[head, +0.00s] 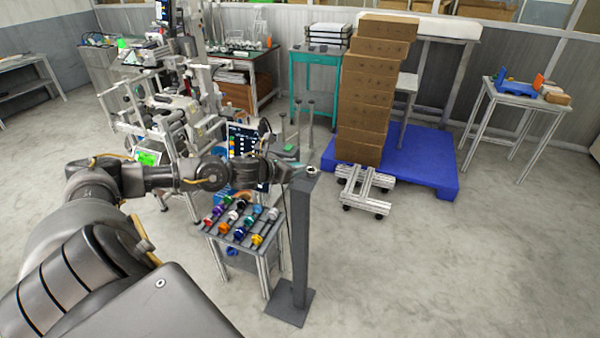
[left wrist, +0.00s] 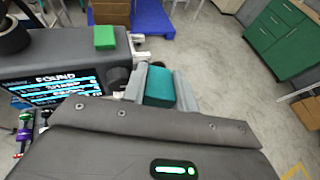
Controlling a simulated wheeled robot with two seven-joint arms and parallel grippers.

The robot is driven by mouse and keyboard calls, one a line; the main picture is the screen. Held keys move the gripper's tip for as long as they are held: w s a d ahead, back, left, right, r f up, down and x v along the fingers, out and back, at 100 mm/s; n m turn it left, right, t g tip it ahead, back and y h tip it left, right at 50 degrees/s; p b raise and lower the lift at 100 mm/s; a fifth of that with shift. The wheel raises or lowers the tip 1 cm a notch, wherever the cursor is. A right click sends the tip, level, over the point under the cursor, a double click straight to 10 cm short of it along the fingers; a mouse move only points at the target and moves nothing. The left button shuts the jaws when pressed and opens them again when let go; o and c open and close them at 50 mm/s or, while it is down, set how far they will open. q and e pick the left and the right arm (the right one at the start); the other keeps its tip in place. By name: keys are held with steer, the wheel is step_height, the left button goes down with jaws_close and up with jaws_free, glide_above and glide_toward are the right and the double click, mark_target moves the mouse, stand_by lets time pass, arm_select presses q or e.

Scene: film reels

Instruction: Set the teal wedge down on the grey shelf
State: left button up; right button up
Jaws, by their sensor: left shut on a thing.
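The teal wedge (left wrist: 160,88) shows in the left wrist view between the grey fingers of my left gripper (left wrist: 160,84), which is shut on it. In the head view my left gripper (head: 281,170) reaches in from the left, near the top of a dark grey post; the wedge is hard to make out there. A dark grey flat top (left wrist: 60,48), which may be the grey shelf, lies left of the gripper in the left wrist view. A green block (left wrist: 104,37) sits on it. I cannot tell whether the wedge touches anything below. My right gripper is not in view.
The dark grey post (head: 302,240) stands on a square foot. A small rack (head: 240,226) of several coloured reels stands below my left arm. A screen (left wrist: 66,85) is under the dark top. Stacked boxes (head: 365,95) and a blue pallet (head: 425,165) are behind.

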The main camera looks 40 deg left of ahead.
arm_select(q)
steer(key=shift+w+d+f, duration=0.2)
steer(key=shift+f, duration=0.2)
steer(key=shift+w+d+f, duration=0.2)
steer(key=shift+f, duration=0.15)
steer(key=shift+d+f, duration=0.15)
steer(key=shift+d, duration=0.05)
step_height(320, 180, down, 3)
steer(key=shift+w+f+p, duration=0.1)
steer(key=shift+w+p, duration=0.05)
steer(key=shift+p, duration=0.45)
steer(key=shift+f, duration=0.1)
steer(key=shift+f, duration=0.1)
steer(key=o, duration=0.9)
steer(key=shift+o, duration=0.2)
